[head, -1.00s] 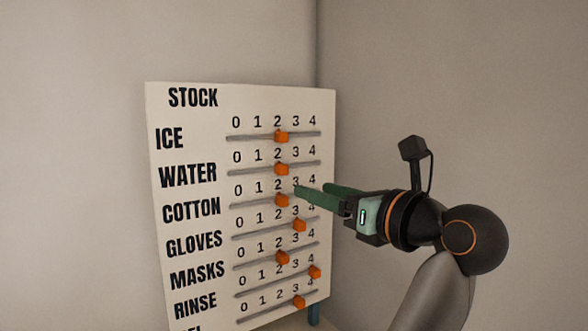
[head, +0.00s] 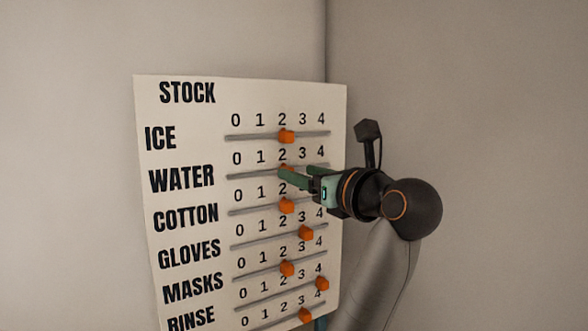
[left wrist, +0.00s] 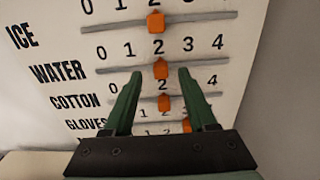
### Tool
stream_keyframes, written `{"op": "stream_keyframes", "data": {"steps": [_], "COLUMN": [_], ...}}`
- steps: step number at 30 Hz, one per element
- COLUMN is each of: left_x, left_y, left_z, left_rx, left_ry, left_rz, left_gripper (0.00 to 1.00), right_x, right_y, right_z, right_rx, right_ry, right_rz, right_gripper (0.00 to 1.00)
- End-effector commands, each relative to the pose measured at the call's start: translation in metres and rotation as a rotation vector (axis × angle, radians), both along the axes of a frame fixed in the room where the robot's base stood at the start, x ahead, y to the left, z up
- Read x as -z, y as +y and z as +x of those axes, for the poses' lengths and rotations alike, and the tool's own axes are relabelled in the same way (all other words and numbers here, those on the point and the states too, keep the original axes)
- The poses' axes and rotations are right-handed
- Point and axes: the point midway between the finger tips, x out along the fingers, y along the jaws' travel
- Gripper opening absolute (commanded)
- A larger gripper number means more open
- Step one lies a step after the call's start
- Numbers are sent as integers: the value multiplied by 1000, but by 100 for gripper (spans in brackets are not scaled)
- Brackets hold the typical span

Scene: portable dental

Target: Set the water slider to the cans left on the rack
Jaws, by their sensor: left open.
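The white STOCK board (head: 185,125) stands upright with labelled rows of sliders. The orange water slider (left wrist: 160,69) sits at 2 on its rail; in the head view it is mostly hidden behind the green fingers. My left gripper (head: 282,174) reaches in from the right side of the picture, at the water row. In the left wrist view its open fingers (left wrist: 160,76) are on either side of the water slider, with a gap to each side. I cannot tell how far the fingertips are from the board. My right gripper is not in view. No rack or cans show.
The ice slider (head: 286,137) sits at 2 just above, and the cotton slider (head: 286,206) at 2 just below. The gloves slider (head: 305,233) is at 3. Bare walls meet in a corner behind the board.

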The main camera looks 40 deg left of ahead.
Motion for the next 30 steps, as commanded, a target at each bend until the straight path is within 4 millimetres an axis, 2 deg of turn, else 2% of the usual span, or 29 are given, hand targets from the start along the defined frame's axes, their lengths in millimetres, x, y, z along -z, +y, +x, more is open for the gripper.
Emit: {"op": "stream_keyframes", "data": {"steps": [1,6,17,30], "left_x": [-1,0,1,0], "left_y": [9,26,32,31], "left_z": [2,7,9,9], "left_rx": [-3,-2,0,0], "left_ry": [0,1,0,0], "left_rz": [2,0,-1,-1], "left_gripper": [57,57,57,10], "right_x": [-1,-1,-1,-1], "right_y": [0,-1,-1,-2], "right_z": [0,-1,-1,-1], "right_rx": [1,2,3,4], "right_ry": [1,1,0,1], "right_rz": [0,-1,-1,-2], "right_gripper": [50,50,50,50]}}
